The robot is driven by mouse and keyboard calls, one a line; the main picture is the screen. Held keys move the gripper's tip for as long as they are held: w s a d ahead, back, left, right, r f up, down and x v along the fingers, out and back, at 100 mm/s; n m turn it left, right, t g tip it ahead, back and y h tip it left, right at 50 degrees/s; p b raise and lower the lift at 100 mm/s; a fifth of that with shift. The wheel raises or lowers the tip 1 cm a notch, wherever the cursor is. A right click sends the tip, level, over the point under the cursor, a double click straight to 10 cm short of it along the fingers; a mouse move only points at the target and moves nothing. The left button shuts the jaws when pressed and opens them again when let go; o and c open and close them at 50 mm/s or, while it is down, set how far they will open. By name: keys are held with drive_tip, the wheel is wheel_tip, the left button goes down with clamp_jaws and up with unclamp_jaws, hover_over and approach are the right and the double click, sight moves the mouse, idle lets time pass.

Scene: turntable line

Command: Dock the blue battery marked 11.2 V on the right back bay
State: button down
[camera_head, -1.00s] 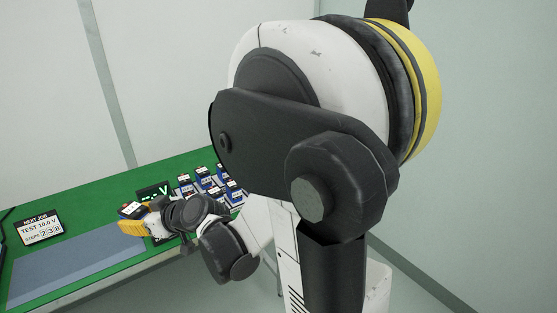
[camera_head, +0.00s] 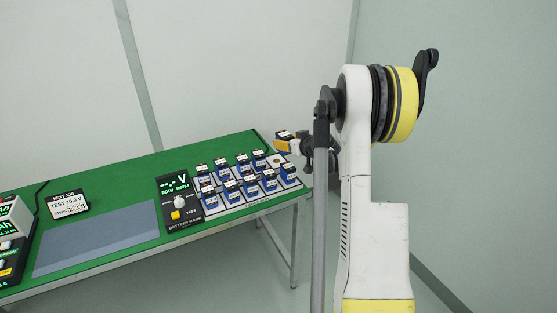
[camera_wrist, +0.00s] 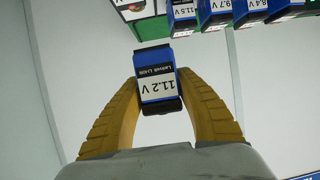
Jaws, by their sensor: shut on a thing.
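The blue battery marked 11.2 V (camera_wrist: 158,82) is held between the yellow fingers of my gripper (camera_wrist: 160,108) in the wrist view. Its label reads upside down there. In the head view my gripper (camera_head: 291,142) holds the battery (camera_head: 283,134) above the right back end of the battery rack. The right back bay (camera_head: 280,160) is empty, and a round mark shows on its pad. A corner of this bay also shows at the top of the wrist view (camera_wrist: 135,10). The held battery is apart from the bay.
Several blue batteries (camera_head: 222,166) stand in two rows beside the empty bay. One marked 11.5 V (camera_wrist: 181,12) is nearest it in the wrist view. The tester (camera_head: 181,203) stands left of the rack. A job sign (camera_head: 69,204) and grey mat (camera_head: 97,237) lie further left.

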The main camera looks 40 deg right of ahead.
drive_tip(key=s+d+f, duration=0.1)
drive_tip(key=d, duration=0.5)
drive_tip(key=shift+m+h, duration=0.3)
drive_tip(key=w+f+b, duration=0.1)
drive_tip(key=w+f, duration=0.1)
drive_tip(key=w, duration=0.1)
drive_tip(key=w+a+f+b, duration=0.1)
drive_tip(key=w+f, duration=0.1)
drive_tip(key=w, duration=0.2)
drive_tip(key=w+f+b, duration=0.1)
drive_tip(key=w+f, duration=0.2)
drive_tip(key=w, duration=0.1)
drive_tip(key=shift+w+a+f+b, duration=0.1)
drive_tip(key=shift+a+b, duration=0.05)
drive_tip(key=shift+b, duration=0.15)
drive_tip(key=shift+f+b, duration=0.85)
drive_tip(key=shift+f, duration=1.1)
drive_tip(key=shift+f, duration=0.15)
drive_tip(key=c, duration=0.9)
unclamp_jaws()
